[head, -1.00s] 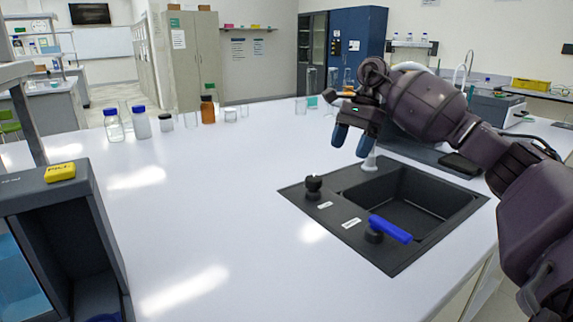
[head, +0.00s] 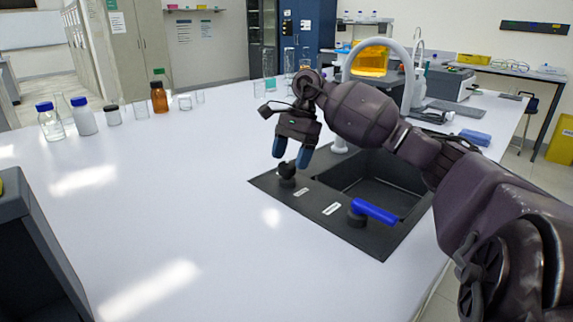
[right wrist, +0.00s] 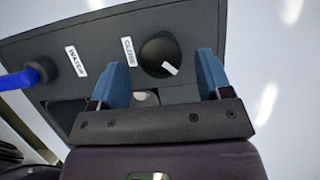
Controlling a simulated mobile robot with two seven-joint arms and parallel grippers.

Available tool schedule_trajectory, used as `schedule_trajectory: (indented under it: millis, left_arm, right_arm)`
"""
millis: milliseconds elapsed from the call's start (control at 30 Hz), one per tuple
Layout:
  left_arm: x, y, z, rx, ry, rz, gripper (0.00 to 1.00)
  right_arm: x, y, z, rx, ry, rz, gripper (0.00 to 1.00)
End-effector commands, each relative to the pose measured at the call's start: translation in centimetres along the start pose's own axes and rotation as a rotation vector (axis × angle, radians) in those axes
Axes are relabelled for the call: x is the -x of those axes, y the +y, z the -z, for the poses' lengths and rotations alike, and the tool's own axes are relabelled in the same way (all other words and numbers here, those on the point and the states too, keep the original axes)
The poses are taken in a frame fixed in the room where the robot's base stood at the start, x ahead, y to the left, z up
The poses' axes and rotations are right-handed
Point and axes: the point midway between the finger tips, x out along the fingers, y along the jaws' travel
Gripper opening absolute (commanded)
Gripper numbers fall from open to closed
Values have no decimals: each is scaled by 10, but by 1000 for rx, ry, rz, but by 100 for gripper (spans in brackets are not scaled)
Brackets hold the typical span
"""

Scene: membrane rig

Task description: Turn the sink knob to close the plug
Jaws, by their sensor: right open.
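The sink (head: 385,175) is a dark basin set in the white bench. A round black knob (head: 287,172) stands at its left corner. In the right wrist view the black knob (right wrist: 160,55) has a white mark and sits beside a label reading CLOSE (right wrist: 129,52). My right gripper (head: 291,162) is open with blue fingertips, above and close to this knob. In the wrist view the knob shows beyond and between the two fingers; I cannot tell if they touch it. My left gripper is not in view.
A blue lever (head: 375,211) on a black base stands at the sink's front edge, near a label reading WATER (right wrist: 77,62). A white faucet (head: 408,75) arches behind my right arm. Several bottles stand at the back left; the bench (head: 170,180) left of the sink is clear.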

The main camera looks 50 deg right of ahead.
Motion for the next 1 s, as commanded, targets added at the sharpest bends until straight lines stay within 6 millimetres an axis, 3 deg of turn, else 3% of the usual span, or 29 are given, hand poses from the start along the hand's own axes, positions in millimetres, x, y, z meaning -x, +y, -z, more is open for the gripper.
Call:
schedule_trajectory:
  millis: [200, 567, 867, 1000]
  left_arm:
    - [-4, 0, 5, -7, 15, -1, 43]
    - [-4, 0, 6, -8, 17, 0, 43]
    - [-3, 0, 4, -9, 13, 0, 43]
    - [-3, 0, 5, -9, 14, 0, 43]
  right_arm:
    - [-19, 0, 0, 0, 0, -1, 72]
    - [-21, 0, 0, 0, 1, 1, 70]
    - [-21, 0, 0, 0, 1, 1, 24]
    - [-20, 0, 0, -4, 1, 3, 24]
